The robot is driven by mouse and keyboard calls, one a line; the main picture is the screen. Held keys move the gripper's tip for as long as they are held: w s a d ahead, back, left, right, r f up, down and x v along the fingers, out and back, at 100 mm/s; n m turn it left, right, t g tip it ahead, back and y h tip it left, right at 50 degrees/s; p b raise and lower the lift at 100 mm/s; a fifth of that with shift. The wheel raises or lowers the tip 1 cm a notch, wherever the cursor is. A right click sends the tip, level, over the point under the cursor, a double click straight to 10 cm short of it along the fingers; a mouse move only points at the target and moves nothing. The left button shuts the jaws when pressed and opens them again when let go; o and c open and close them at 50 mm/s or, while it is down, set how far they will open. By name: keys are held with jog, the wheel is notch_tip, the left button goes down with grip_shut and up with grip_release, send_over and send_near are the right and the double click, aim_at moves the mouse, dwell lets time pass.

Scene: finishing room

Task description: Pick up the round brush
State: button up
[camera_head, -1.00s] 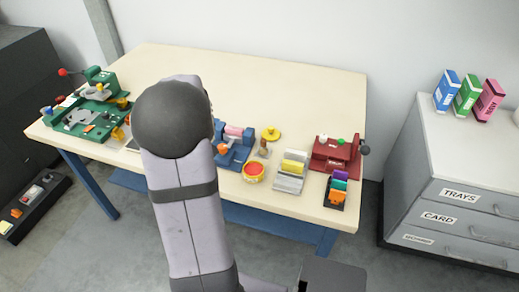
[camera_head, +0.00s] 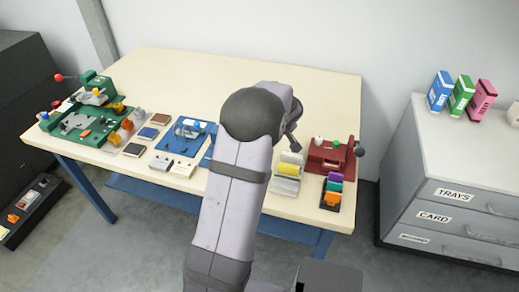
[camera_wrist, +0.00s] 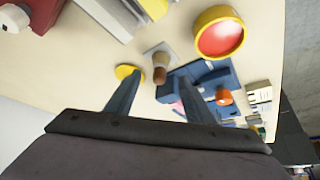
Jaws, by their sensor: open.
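The likely round brush (camera_wrist: 160,69), a small upright piece with a brown wooden handle and a paler lower part, stands on a small grey plate in the wrist view. My arm hides it in the head view. My gripper (camera_wrist: 162,78) is open and empty, with the brush showing between its two fingertips in the wrist view. I cannot tell how high the fingers are above it. In the head view part of my gripper (camera_head: 293,138) shows beside my arm's dark joint, above the table (camera_head: 310,92).
A yellow disc (camera_wrist: 125,72) lies beside the left finger. A blue fixture (camera_wrist: 205,75) lies by the right finger, and a yellow pot with red inside (camera_wrist: 221,37) stands near the brush. A red fixture (camera_head: 328,155) and a grey tray (camera_head: 287,180) stand right of my arm.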

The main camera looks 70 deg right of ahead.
jog(key=shift+p+x, duration=1.4)
jog(key=shift+x, duration=1.75)
jog(key=c, duration=1.1)
